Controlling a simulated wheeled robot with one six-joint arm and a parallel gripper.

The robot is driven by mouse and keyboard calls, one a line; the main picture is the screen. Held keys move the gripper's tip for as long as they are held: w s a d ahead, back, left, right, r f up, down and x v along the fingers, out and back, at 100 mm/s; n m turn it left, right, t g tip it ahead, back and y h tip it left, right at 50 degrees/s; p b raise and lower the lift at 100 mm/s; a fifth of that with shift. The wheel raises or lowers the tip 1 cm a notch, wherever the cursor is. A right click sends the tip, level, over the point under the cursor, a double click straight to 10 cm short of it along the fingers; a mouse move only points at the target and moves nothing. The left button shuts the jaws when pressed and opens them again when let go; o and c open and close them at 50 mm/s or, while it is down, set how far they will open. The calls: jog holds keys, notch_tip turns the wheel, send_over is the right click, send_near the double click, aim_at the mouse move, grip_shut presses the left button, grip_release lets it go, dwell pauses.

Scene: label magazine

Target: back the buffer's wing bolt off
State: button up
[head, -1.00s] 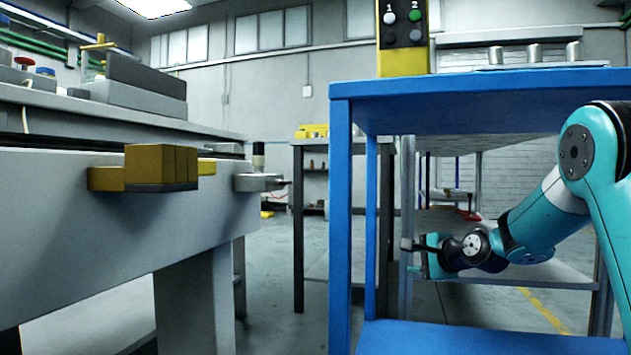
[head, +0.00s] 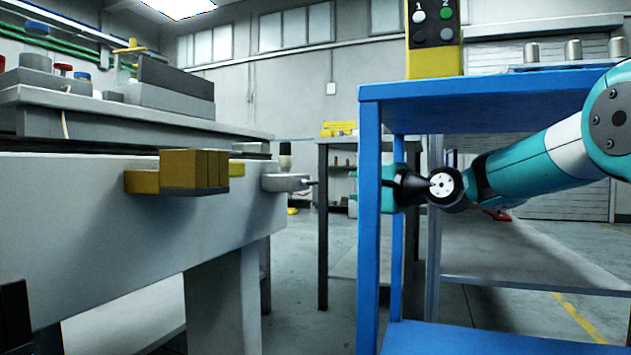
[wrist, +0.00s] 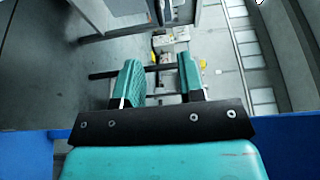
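A yellow block (head: 194,171) with a dark underside sticks out from the front face of the grey bench. Farther along, a grey fitting (head: 284,182) with a dark upright knob and a thin dark rod pointing right sits at the bench's end. No wing shape is clear on either, so I cannot tell which part is the wing bolt. My gripper (head: 362,188) is right of the grey fitting, level with it and apart from it, partly hidden behind a blue post. In the wrist view, my gripper (wrist: 160,84) has its two teal fingers apart with nothing between them.
A blue rack (head: 369,230) stands close to my arm, its post overlapping the gripper in the head view. A control box (head: 433,40) stands on its top. A dark-legged table (head: 322,225) is behind. Floor shows between bench and rack.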

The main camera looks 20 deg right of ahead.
aim_at(316, 183)
jog(key=p+x, duration=0.4)
jog(key=x, duration=0.8)
jog(key=shift+w+a, duration=0.1)
jog(key=shift+w, duration=0.2)
grip_shut()
